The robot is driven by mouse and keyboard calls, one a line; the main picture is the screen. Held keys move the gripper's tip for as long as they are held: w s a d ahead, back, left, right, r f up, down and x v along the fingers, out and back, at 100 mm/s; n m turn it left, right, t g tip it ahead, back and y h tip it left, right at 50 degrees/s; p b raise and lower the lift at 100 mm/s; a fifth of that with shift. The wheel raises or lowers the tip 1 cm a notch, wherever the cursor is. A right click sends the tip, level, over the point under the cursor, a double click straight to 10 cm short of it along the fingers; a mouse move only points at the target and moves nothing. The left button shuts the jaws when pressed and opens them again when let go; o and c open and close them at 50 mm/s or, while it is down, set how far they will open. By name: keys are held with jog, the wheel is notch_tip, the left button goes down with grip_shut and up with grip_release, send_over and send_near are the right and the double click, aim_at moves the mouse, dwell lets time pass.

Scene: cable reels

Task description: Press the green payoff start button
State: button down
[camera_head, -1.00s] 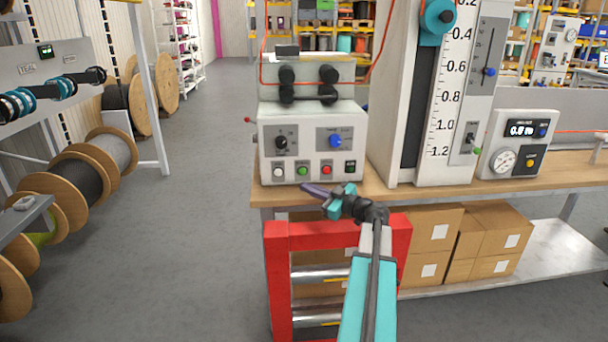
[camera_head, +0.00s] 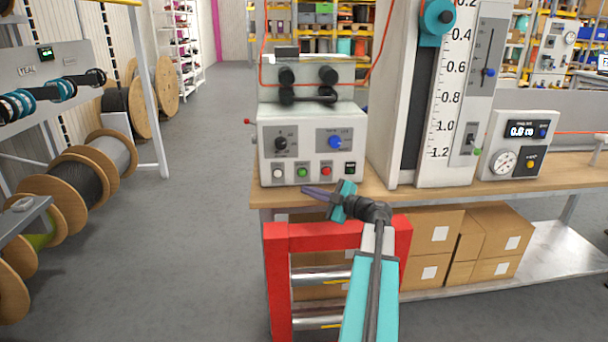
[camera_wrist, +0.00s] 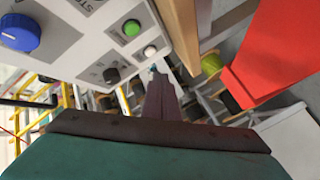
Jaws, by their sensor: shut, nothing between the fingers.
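The green button (camera_head: 303,172) is in the lower row on the front of a white control box (camera_head: 312,147), between a white button (camera_head: 278,172) and a red button (camera_head: 327,170). My gripper (camera_head: 305,190) is shut and empty. Its dark fingertips appear just below the green button in the head view; the gap in depth is unclear. In the wrist view, the green button (camera_wrist: 131,28) is uncovered, above and left of the fingertips (camera_wrist: 156,74). The white button (camera_wrist: 150,51) lies between them in that picture.
The control box also has a black knob (camera_head: 281,143), a blue knob (camera_head: 335,142) and a black switch (camera_head: 350,168). It stands at the left end of a wooden bench (camera_head: 400,194). A red frame (camera_head: 278,270) is below my gripper. A tall scale unit (camera_head: 440,110) stands right.

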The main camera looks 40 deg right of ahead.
aim_at(302, 173)
jog(key=shift+w+d+r+p, duration=0.1)
jog(key=shift+w+d+p, duration=1.85)
jog(key=shift+w+p, duration=0.3)
jog(key=shift+w+d+f+b, duration=0.25)
jog(key=shift+w+d+b, duration=0.15)
jog(key=shift+b, duration=0.15)
jog(key=shift+w+d+r+b, duration=0.1)
jog(key=shift+w+d+b, duration=0.4)
jog(key=shift+w+b, duration=0.15)
jog(key=shift+w+d+b, duration=0.1)
jog(key=shift+w+b, duration=0.1)
jog(key=shift+b, duration=0.2)
